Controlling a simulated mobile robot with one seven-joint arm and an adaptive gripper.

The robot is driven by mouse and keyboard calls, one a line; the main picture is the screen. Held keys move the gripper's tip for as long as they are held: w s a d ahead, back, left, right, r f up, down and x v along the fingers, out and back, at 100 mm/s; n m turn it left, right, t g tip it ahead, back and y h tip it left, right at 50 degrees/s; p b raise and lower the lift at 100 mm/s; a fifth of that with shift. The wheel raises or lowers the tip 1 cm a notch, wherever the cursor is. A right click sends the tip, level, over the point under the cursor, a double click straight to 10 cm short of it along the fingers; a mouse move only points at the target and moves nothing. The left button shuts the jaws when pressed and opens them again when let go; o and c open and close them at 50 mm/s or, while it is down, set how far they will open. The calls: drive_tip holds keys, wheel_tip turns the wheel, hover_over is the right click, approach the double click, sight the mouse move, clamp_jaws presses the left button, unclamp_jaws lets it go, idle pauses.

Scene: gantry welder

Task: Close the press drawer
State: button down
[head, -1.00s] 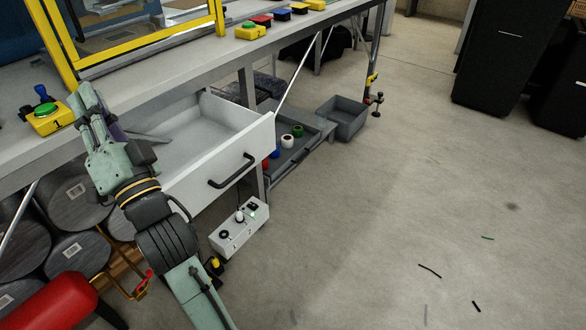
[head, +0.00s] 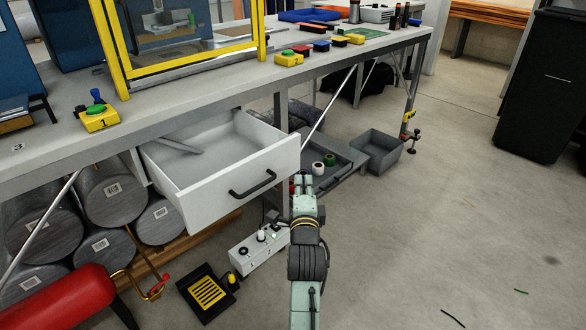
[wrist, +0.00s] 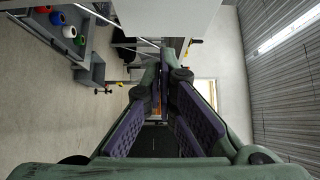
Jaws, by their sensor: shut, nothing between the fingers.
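The white press drawer (head: 232,192) stands pulled out under the workbench in the head view. Its inside shows, with a grey elongated piece (head: 180,146) in it. A black bar handle (head: 253,184) is on its front panel. My gripper (head: 303,180) is just right of the drawer's front corner, apart from the handle. In the wrist view, my fingers (wrist: 160,92) converge, with purple ribbed pads, and nothing shows between them. A white surface (wrist: 165,18) fills the top middle there; I cannot tell surely if it is the drawer.
A white control box (head: 258,250) and a black-yellow pedal (head: 207,291) are on the floor below the drawer. A red extinguisher (head: 65,300) is at lower left. A grey bin (head: 372,152) is at the right under the bench. The floor at right is mostly clear.

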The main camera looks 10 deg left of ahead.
sight(292, 160)
drive_tip(key=w+a, duration=0.1)
drive_tip(key=w+a+p, duration=0.1)
drive_tip(key=w, duration=0.1)
drive_tip(key=w+a, duration=0.1)
drive_tip(key=w, duration=0.1)
drive_tip(key=shift+a, duration=0.2)
drive_tip(key=shift+w+a, duration=0.1)
drive_tip(key=shift+a, duration=0.05)
